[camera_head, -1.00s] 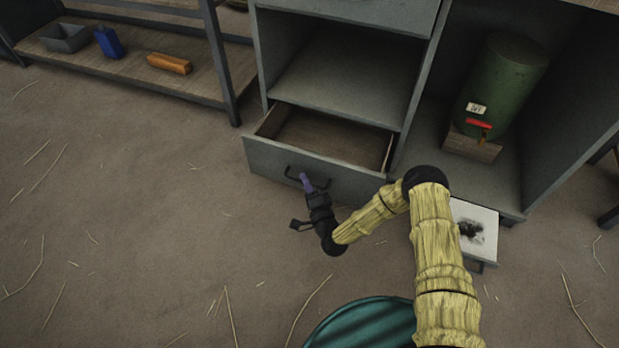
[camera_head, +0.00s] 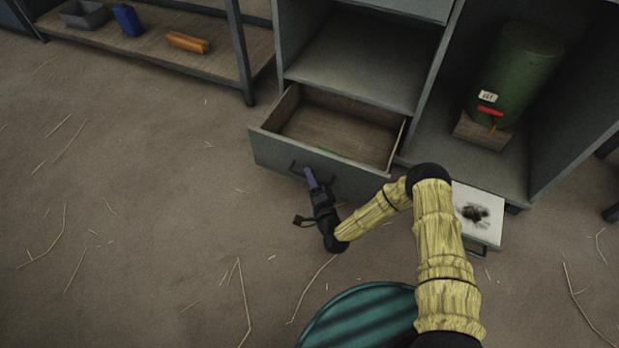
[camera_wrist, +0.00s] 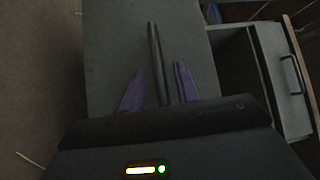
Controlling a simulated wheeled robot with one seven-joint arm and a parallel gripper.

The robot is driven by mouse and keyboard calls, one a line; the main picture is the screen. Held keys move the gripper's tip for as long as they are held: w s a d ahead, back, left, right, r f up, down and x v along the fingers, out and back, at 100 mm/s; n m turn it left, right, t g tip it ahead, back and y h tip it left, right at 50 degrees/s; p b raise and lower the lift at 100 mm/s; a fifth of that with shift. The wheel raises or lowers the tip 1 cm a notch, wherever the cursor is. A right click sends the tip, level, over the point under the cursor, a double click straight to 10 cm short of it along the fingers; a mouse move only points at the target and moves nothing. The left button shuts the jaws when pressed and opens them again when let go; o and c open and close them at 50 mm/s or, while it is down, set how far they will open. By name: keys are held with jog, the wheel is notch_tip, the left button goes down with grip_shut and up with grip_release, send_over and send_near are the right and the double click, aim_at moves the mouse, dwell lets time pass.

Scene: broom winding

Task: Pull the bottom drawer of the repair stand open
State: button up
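The bottom drawer (camera_head: 262,148) of the grey repair stand (camera_head: 345,65) is pulled well out. Its wooden inside shows, with a small green thing (camera_head: 327,151) near its front wall. My gripper (camera_head: 310,177) is at the dark bar handle (camera_head: 296,167) on the drawer front. The exact contact is hard to see. The lower end of the bar is hidden by the gripper body.
A white-topped drawer (camera_head: 477,213) with a dark smudge sticks out to the right. A green tank (camera_head: 520,75) stands in the right bay. A low shelf (camera_head: 160,45) at the left holds a blue thing and an orange one. The floor to the left is free.

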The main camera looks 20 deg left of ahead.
jog(key=shift+s+r, duration=0.1)
jog(key=shift+s+d+p, duration=0.2)
jog(key=shift+p, duration=0.1)
jog(key=p+v, duration=0.5)
jog(key=v, duration=0.6)
jog(key=shift+d+p, duration=0.1)
jog(key=shift+p, duration=0.2)
